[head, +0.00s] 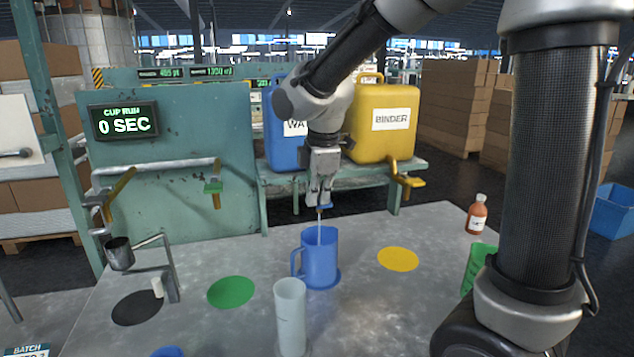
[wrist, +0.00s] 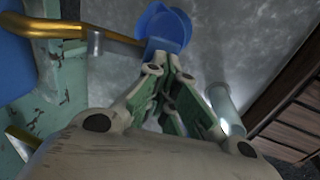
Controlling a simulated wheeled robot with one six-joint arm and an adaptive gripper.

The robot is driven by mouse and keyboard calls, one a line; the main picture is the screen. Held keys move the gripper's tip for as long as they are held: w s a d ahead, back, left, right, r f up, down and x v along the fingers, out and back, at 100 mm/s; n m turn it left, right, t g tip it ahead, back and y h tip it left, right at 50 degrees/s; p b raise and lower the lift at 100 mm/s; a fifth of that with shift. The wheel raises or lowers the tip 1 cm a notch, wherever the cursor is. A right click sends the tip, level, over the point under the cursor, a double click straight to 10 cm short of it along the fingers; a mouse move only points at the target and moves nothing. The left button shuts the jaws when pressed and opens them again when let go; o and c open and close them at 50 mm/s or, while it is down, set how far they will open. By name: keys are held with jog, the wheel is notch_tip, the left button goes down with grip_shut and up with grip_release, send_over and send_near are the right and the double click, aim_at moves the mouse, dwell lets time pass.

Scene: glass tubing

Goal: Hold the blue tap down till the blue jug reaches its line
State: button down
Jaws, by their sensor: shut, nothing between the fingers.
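The blue jug (head: 321,262) stands upright on a blue disc (head: 334,281) on the bench, below the blue tap (head: 325,206). A thin pale stream falls from the tap into the jug. My gripper (head: 320,200) is shut and empty, its fingertips down on the tap's blue lever. In the wrist view my shut fingertips (wrist: 172,60) are at the blue lever (wrist: 158,46), with the jug (wrist: 168,22) just beyond and the brass tap pipe (wrist: 70,30) to the left. I cannot make out the jug's line or its liquid level.
A pale measuring cylinder (head: 290,312) stands in front of the jug. A cup on a stand (head: 119,254) is at left; a bottle (head: 477,216) and green jug (head: 474,270) are at right. The green disc (head: 231,292) and yellow disc (head: 398,259) are bare.

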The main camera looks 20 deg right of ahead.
jog(key=shift+v, duration=0.8)
jog(key=shift+w, duration=0.2)
jog(key=shift+r, duration=0.25)
jog(key=w+v, duration=0.1)
jog(key=v, duration=1.2)
jog(key=shift+r, duration=0.4)
